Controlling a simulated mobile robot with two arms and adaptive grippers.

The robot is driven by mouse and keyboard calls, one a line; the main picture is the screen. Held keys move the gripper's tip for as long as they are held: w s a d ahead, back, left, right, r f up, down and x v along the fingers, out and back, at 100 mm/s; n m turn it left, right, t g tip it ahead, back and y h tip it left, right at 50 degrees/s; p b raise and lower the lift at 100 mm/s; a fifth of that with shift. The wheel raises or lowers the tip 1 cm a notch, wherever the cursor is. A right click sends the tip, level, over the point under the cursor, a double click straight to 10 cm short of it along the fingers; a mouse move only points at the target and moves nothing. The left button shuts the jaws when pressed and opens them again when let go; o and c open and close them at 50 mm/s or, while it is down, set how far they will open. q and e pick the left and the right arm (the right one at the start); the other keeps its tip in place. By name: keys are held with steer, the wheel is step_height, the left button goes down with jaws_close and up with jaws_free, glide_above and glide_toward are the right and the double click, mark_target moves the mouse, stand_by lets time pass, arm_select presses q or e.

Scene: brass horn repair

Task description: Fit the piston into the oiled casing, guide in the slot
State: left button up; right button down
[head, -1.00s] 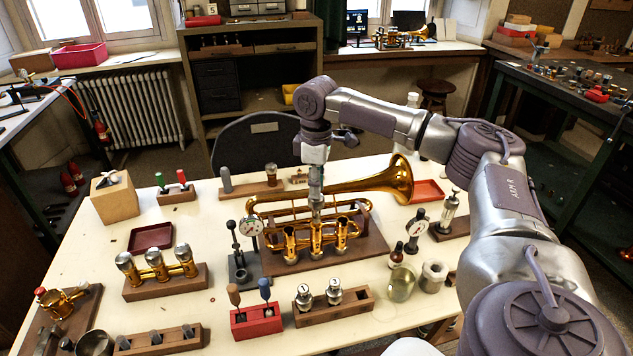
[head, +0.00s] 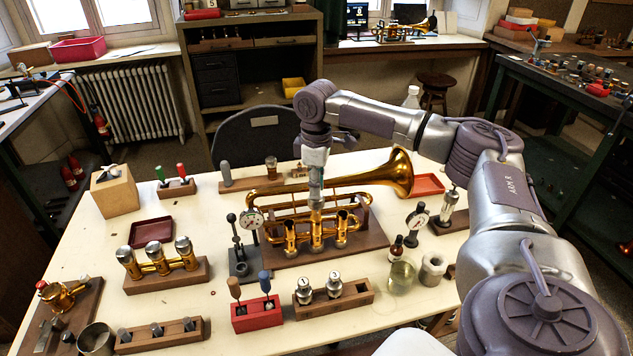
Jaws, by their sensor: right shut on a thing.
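A brass horn (head: 400,176) lies on a wooden board (head: 372,240) in the middle of the bench, with three upright valve casings side by side. My right gripper (head: 316,206) points straight down over the middle casing (head: 316,236). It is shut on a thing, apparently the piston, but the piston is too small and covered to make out. I cannot tell how deep it sits, or where its guide and the slot are. Two other pistons (head: 304,290) (head: 334,286) stand in a wooden block in front. My left gripper is not in view.
A dial gauge stand (head: 240,262) is close left of the horn, and another gauge (head: 415,222) is at its right. A small bottle (head: 396,248) and a glass jar (head: 401,278) stand front right. A red tool block (head: 256,313) is in front.

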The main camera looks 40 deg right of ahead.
mark_target(317, 201)
steer(key=shift+f, duration=1.15)
steer(key=shift+f, duration=0.15)
steer(key=shift+f, duration=1.1)
steer(key=c, duration=0.9)
jaws_free()
steer(key=shift+r, duration=0.1)
step_height(317, 201, up, 12)
steer(key=shift+f, duration=0.1)
